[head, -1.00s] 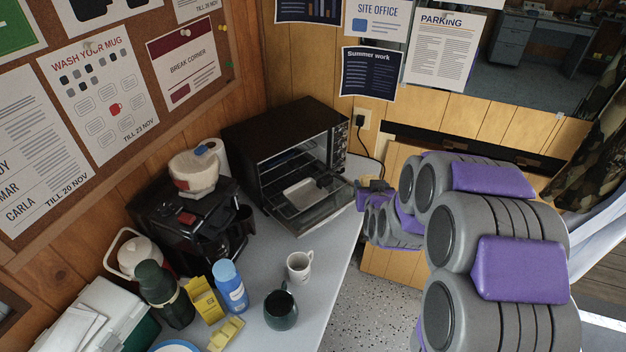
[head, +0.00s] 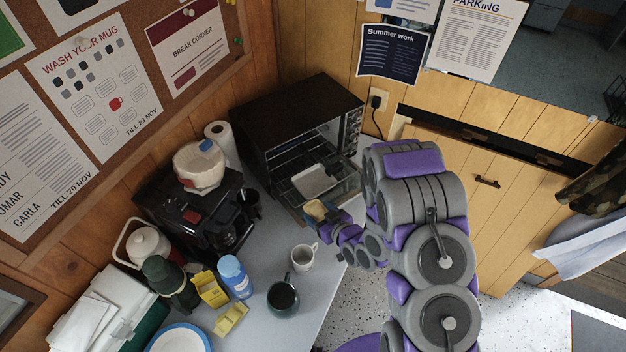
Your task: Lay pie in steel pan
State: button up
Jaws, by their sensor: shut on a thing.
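The steel pan (head: 315,183) lies on the rack inside the open toaster oven (head: 285,130), whose door is folded down. It looks empty. My gripper (head: 322,217) is just in front of the lowered oven door, above the counter's edge. It is shut on the pie (head: 315,209), a small tan piece at its tip. The pie is apart from the pan, in front of it and lower in the picture. The fingers are small and partly hidden by the pie and my wrist.
A white mug (head: 303,258) and a dark green mug (head: 283,297) stand on the counter (head: 262,262) near my gripper. A coffee maker (head: 200,215) is left of the oven. A blue bottle (head: 235,277) and yellow items stand at the front left.

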jog(key=shift+w+d+f+b, duration=0.15)
jog(key=shift+w+f+b, duration=0.15)
jog(key=shift+b, duration=0.65)
jog(key=w+b, duration=0.1)
jog(key=b, duration=0.2)
jog(key=shift+w, duration=0.35)
jog(key=b, duration=0.2)
send_over(318, 187)
jog(key=shift+s+d+f, duration=0.1)
jog(key=shift+s+f, duration=0.1)
jog(key=shift+f, duration=0.3)
notch_tip(318, 187, down, 4)
jog(key=shift+w+r+b, duration=0.15)
jog(key=shift+r+b, duration=0.05)
jog(key=shift+b, duration=0.15)
jog(key=shift+r, duration=0.1)
jog(key=o, duration=1.1)
